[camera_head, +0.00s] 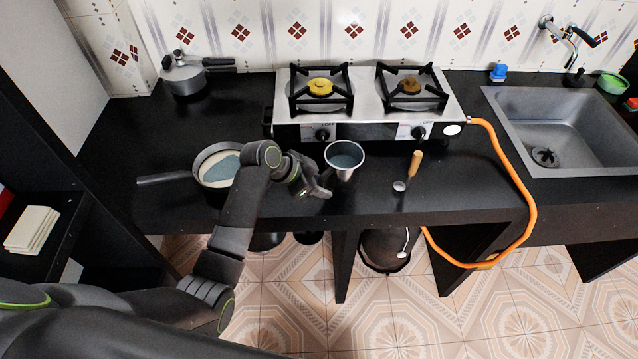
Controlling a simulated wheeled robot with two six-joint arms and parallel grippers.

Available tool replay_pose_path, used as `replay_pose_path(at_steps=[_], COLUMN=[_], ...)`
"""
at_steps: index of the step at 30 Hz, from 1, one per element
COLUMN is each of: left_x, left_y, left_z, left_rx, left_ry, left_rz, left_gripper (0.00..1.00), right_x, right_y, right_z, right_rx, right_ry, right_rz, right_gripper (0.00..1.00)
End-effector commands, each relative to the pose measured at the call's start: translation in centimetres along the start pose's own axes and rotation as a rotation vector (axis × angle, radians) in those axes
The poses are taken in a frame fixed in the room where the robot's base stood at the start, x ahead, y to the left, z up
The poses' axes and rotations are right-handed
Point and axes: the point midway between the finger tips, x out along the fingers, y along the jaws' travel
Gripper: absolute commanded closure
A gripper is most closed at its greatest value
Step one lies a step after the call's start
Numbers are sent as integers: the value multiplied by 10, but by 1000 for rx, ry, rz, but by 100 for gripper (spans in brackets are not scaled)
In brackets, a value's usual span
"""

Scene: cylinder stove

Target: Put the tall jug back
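A tall metal jug (345,173), open at the top with a grey-blue inside, is at the counter's front middle, below the stove's left half. My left gripper (325,182) is at the jug's left side, with its fingers pointing right toward it. The fingers overlap the jug's left edge in the picture. I cannot tell whether they are closed on it, or whether its base touches the counter. My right gripper is not in view.
A long-handled pan (216,150) sits left of my arm. A two-burner stove (361,88) stands behind the jug. A wooden-handled ladle (414,166) lies to the right. A pressure cooker (184,77) is at back left. The orange hose (522,200) and sink (560,125) are farther right.

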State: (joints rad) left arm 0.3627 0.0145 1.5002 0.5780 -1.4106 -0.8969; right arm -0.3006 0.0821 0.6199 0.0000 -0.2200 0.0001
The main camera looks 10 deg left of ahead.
Motion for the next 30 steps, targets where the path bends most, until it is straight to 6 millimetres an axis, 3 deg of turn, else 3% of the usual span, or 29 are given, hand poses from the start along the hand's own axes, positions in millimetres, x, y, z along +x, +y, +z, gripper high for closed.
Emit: replay_pose_path(at_steps=[11,24,30], left_x=[-9,-88,-114], left_y=[-1,-1,-1], left_z=[0,1,0], left_rx=[1,2,1], left_ry=[1,-1,0], left_rz=[-2,-4,-3], left_gripper=[64,64,64], right_x=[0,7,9], right_y=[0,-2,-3], right_z=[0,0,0], right_rx=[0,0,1], right_ry=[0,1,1], right_rz=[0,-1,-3], right_gripper=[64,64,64])
